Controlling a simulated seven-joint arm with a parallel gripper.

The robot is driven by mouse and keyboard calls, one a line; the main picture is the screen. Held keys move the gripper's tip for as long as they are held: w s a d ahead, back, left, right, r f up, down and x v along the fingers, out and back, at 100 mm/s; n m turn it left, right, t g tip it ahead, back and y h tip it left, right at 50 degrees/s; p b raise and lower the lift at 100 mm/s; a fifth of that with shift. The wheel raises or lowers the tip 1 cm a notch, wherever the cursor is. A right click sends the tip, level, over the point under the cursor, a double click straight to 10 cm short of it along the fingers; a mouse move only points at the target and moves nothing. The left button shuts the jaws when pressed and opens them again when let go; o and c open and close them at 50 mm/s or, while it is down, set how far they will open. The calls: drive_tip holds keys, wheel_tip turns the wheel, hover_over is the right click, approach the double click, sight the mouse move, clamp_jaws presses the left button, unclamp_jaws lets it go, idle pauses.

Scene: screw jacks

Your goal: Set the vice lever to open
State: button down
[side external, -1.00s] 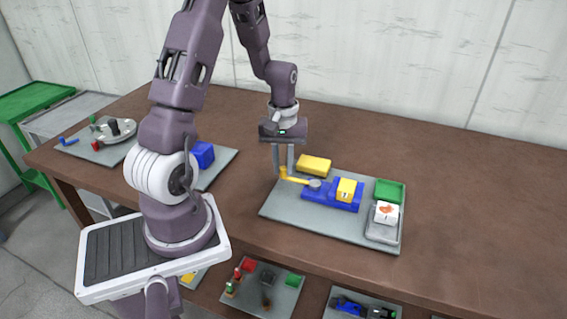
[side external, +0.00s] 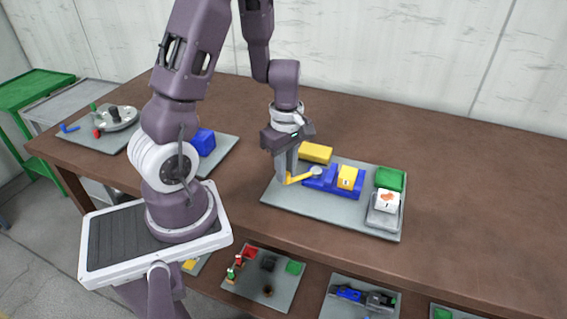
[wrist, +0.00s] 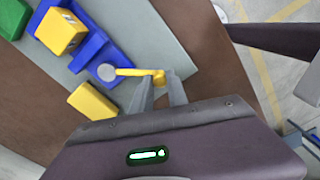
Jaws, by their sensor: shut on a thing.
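The blue vice (side external: 326,184) sits on a grey board (side external: 300,206) on the brown table, and it also shows in the wrist view (wrist: 96,48). A yellow block (side external: 347,177) with a marking sits in it. The yellow vice lever (side external: 301,178) runs from a grey round pivot (side external: 316,171) toward the left and slightly forward. My gripper (side external: 285,178) is shut on the knob end of the lever, as the wrist view (wrist: 163,84) shows. The fingers hide part of the knob.
A loose yellow block (side external: 315,152) lies behind the vice, close to my fingers. A green block (side external: 389,179) and a grey tray (side external: 383,220) with a white marked block (side external: 387,200) stand at right. The table right of the board is clear.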

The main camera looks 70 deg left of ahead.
drive_tip(key=shift+w+d+n, duration=0.15)
drive_tip(key=shift+d+n, duration=0.7)
drive_tip(key=shift+n, duration=0.25)
drive_tip(key=shift+d, duration=0.1)
drive_tip(key=c, duration=1.3)
unclamp_jaws()
wheel_tip(320, 180, up, 7)
drive_tip(key=shift+r, duration=0.1)
